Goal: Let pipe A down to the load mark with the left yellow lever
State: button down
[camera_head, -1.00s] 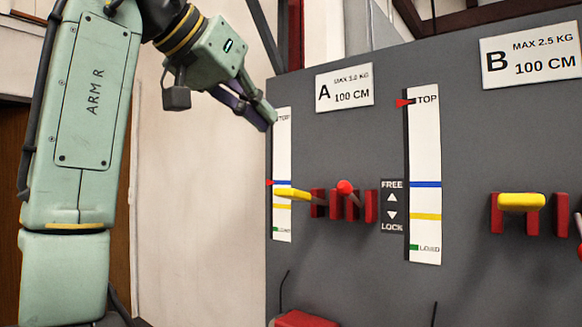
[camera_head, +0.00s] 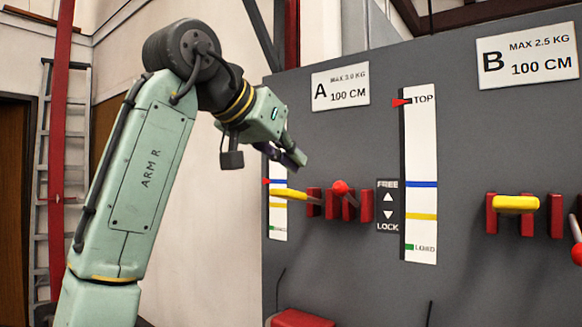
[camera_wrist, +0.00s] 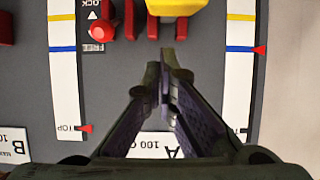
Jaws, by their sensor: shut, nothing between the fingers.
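The left yellow lever (camera_head: 290,194) sticks out of the grey panel under sign A (camera_head: 341,88); part of it shows at the top edge of the wrist view (camera_wrist: 176,6). The left white scale (camera_head: 278,215) has its red pointer (camera_head: 267,181) at the blue line, above the yellow line and the green load mark (camera_head: 271,227). My gripper (camera_head: 299,159) is shut and empty, above the lever and apart from it. In the wrist view its fingertips (camera_wrist: 167,72) point toward the lever, and the pointer (camera_wrist: 260,50) is near the blue line.
A red-knobbed lever (camera_head: 341,187) stands between red brackets right of the yellow lever, beside a FREE/LOCK plate (camera_head: 388,206). A second scale (camera_head: 421,150) has its pointer (camera_head: 401,102) at TOP. Another yellow lever (camera_head: 516,204) is under sign B (camera_head: 528,56).

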aim_at(304, 198)
jog(key=shift+s+a+f, duration=0.1)
jog(key=shift+a+f, duration=0.05)
jog(key=shift+f, duration=0.3)
jog(key=shift+s+a+f, duration=0.1)
jog(key=shift+a+f, duration=0.05)
jog(key=shift+f, duration=0.25)
jog(key=shift+d+f, duration=0.1)
jog(key=shift+f, duration=0.2)
jog(key=shift+f, duration=0.1)
jog(key=shift+s+f+t+b, duration=0.15)
jog(key=shift+f+t+b, duration=0.2)
jog(key=shift+b, duration=0.55)
jog(key=shift+h+b, duration=0.3)
jog(key=shift+s+f+t+b, duration=0.1)
jog(key=shift+f+t+b, duration=0.05)
jog(key=shift+t+b, duration=0.25)
